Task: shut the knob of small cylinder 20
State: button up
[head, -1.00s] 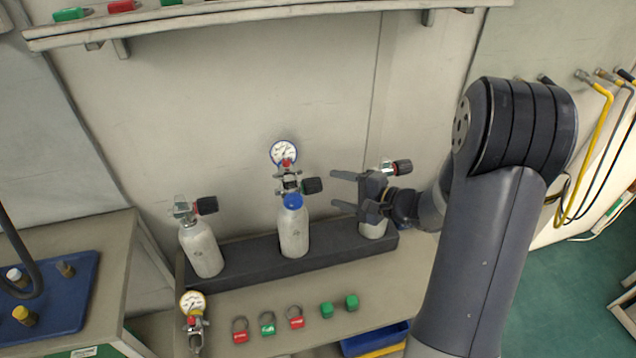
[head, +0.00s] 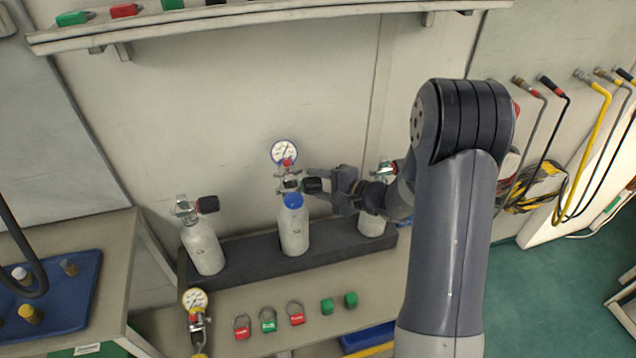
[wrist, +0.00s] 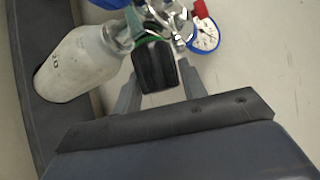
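Small cylinder 20 (head: 293,235) is the pale middle bottle, standing upright in the dark rack; its marking shows in the wrist view (wrist: 75,66). Its black knob (head: 312,186) points right from the valve, under a blue-rimmed gauge (head: 284,152). My gripper (head: 318,185) is at the knob from the right. In the wrist view the knob (wrist: 155,66) lies between the two grey fingers (wrist: 158,92), with gaps visible on both sides. The gripper is open. Whether a fingertip touches the knob cannot be told.
Similar cylinders stand at the left (head: 203,248) and right (head: 371,224) of the rack (head: 338,240), the right one partly behind my gripper. Red and green tags (head: 268,325) and a loose gauge (head: 194,301) are in front. A shelf (head: 270,18) runs above.

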jog(key=c, duration=0.6)
jog(key=shift+o, duration=0.2)
jog(key=shift+r, duration=0.1)
jog(key=shift+r+m+g+h+p, duration=0.15)
jog(key=shift+m+g+h+p, duration=0.5)
jog(key=shift+g+p, duration=0.25)
jog(key=shift+m+g+p, duration=0.25)
jog(key=shift+g+p, duration=0.25)
jog(key=shift+p, duration=0.1)
jog(key=shift+g+h+p, duration=0.3)
jog(key=shift+h, duration=0.05)
jog(key=shift+f, duration=0.2)
jog(key=o, duration=1)
